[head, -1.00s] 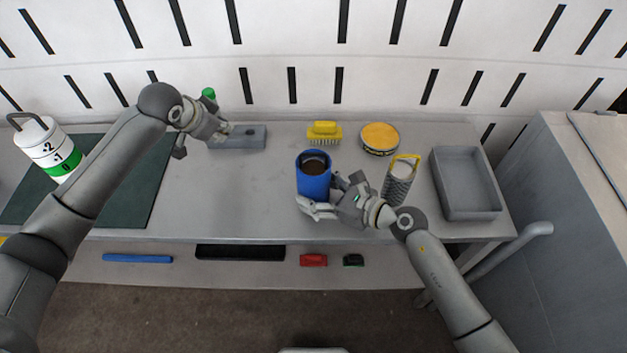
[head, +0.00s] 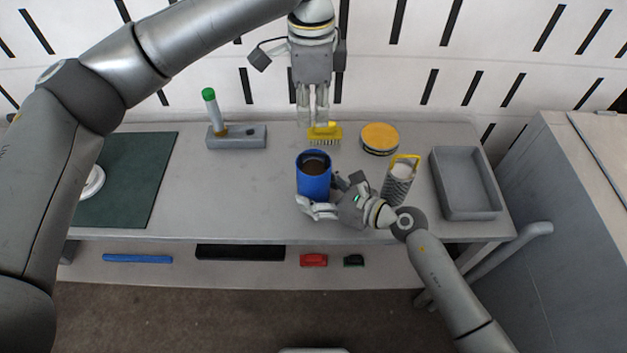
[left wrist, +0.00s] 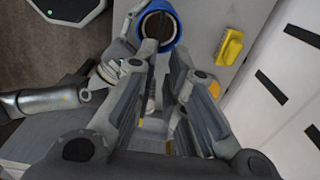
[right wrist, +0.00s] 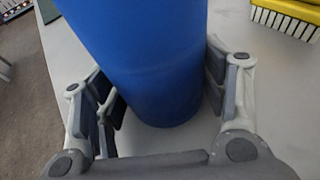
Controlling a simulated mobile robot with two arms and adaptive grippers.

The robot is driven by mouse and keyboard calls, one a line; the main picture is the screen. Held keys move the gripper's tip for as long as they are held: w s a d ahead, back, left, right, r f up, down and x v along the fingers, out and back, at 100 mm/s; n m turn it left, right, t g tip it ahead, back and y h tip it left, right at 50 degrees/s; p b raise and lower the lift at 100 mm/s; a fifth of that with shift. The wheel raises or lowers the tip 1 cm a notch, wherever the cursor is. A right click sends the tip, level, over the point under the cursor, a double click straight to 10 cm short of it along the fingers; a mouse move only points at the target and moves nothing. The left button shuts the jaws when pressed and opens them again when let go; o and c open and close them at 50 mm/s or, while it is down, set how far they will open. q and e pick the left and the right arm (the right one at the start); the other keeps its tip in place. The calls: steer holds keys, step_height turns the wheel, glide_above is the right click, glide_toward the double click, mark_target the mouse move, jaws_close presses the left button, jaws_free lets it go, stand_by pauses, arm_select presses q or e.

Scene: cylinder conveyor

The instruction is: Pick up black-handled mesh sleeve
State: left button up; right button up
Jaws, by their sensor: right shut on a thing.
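A blue cylindrical container (head: 314,186) stands upright on the table, with a brown interior at its open top. My right gripper (head: 325,199) is shut around its lower part; the right wrist view shows the blue wall (right wrist: 150,60) between the fingers. A black-handled mesh sleeve is not clearly seen; a dark strip (left wrist: 157,40) crosses the container's mouth in the left wrist view. A mesh sleeve with a yellow handle (head: 399,184) stands right of the container. My left gripper (head: 313,112) is raised above and behind the container, fingers pointing down, parted and empty.
A yellow brush (head: 324,132) and a yellow-topped round tin (head: 380,138) sit at the back. A grey tray (head: 468,215) is at the right. A grey block with a green-capped stick (head: 238,138) stands back left. A green mat (head: 135,180) lies left.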

arm_select(q)
glide_above(313, 154)
step_height(313, 154, down, 6)
steer(key=shift+r, duration=0.15)
steer(key=shift+w+f, duration=0.1)
steer(key=shift+f, duration=2.95)
jaws_close()
steer(key=shift+r, duration=0.1)
step_height(313, 154, up, 18)
